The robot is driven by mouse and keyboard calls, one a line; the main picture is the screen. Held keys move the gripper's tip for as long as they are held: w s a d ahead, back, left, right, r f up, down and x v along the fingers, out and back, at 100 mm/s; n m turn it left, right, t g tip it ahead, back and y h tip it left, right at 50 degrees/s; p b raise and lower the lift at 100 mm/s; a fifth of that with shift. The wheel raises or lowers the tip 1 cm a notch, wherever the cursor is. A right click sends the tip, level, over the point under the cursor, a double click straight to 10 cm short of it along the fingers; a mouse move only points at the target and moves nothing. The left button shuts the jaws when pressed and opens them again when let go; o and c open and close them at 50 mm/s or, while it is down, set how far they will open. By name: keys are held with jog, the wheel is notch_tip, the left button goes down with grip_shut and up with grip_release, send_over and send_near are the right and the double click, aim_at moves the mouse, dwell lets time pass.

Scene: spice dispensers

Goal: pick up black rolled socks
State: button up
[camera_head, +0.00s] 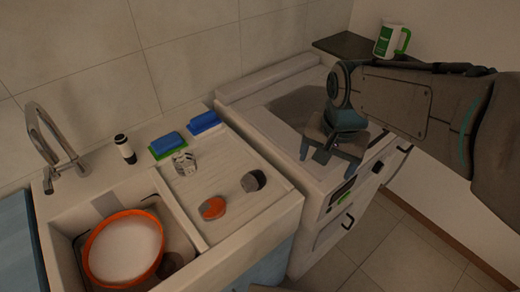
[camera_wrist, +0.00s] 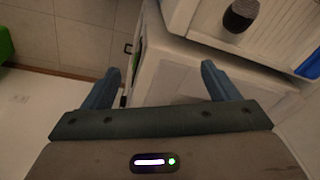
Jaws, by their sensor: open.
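The black rolled socks (camera_head: 253,181) appear as a small dark rounded bundle with a greyer side, resting on the drainboard right of the sink basin. They also show near the top right of the wrist view (camera_wrist: 240,15). My gripper (camera_head: 328,163) is open and empty, pointing down over the front part of the white stove, to the right of the socks and apart from them. In the wrist view my two blue-grey fingers (camera_wrist: 160,70) are spread wide with nothing between them.
An orange-topped item (camera_head: 213,208) lies close left of the socks. A clear glass (camera_head: 184,163), blue and green sponges (camera_head: 168,145) and a black-and-white bottle (camera_head: 125,149) stand farther back. The basin holds an orange-rimmed bowl (camera_head: 124,248). The stove (camera_head: 262,95) adjoins the drainboard.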

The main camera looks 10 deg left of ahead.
jog(key=w+a+f+m, duration=0.1)
jog(key=w+a+m, duration=0.15)
jog(key=a, duration=0.55)
jog(key=m+g, duration=0.2)
send_over(250, 177)
notch_tip(250, 177, down, 3)
notch_tip(250, 177, down, 8)
jog(key=shift+a+r, duration=0.1)
jog(key=shift+r, duration=0.1)
jog(key=shift+f+p, duration=0.7)
jog(key=shift+f, duration=2.1)
jog(key=c, duration=1.1)
